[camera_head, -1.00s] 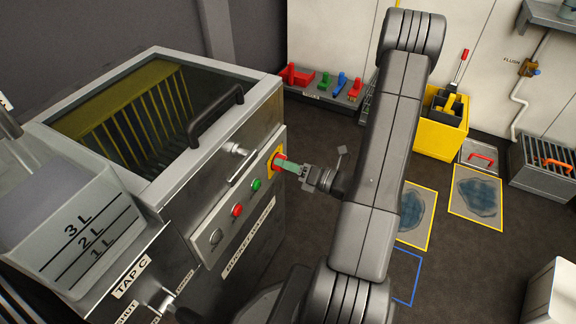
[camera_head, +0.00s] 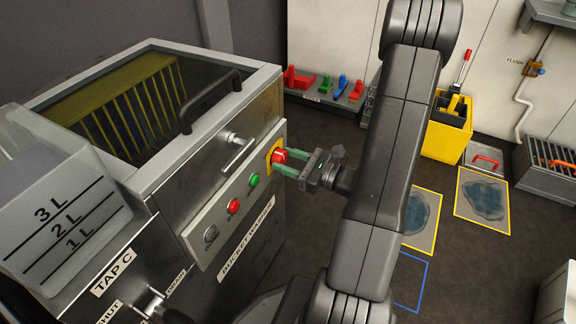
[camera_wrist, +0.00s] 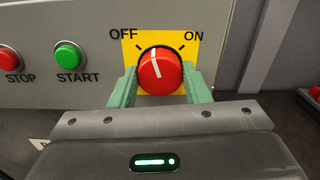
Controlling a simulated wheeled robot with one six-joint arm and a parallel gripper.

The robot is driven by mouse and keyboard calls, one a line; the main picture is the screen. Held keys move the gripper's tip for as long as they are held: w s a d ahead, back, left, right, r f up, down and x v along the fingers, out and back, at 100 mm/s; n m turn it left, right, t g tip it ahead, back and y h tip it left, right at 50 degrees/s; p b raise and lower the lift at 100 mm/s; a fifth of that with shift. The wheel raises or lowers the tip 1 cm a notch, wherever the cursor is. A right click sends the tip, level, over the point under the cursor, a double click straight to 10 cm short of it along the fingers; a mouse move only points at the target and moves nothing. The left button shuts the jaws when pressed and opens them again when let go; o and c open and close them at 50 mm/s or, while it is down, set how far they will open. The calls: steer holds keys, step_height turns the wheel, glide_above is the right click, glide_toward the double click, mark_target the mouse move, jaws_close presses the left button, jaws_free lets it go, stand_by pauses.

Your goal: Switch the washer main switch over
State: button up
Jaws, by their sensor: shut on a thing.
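The washer main switch is a round red knob (camera_wrist: 160,72) with a white pointer line, on a yellow plate (camera_wrist: 190,48) marked OFF at left and ON at right. The pointer leans slightly left of straight up, between the two marks. In the head view the red knob (camera_head: 280,156) sits at the right end of the washer's front panel. My gripper (camera_wrist: 159,88) has its green fingers on either side of the knob and is shut on it. In the head view my gripper (camera_head: 287,163) reaches the knob from the right.
A green START button (camera_wrist: 70,56) and a red STOP button (camera_wrist: 9,59) sit left of the knob. The washer's lid handle (camera_head: 213,100) and a drawer-like handle (camera_head: 238,153) are nearby. The floor at right has yellow-framed mats (camera_head: 483,194).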

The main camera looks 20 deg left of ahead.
steer(key=n+b, duration=0.2)
steer(key=n, duration=0.1)
steer(key=shift+f, duration=0.25)
steer(key=shift+s+r+n+b, duration=0.1)
steer(key=shift+n+b, duration=0.95)
steer(key=shift+n, duration=0.25)
steer(key=o, duration=1)
steer(key=shift+r, duration=0.1)
steer(key=shift+d, duration=0.1)
steer(key=s+d+p, duration=0.1)
steer(key=d+p, duration=0.2)
steer(key=d, duration=1)
steer(key=shift+d, duration=0.35)
steer(key=shift+a, duration=0.15)
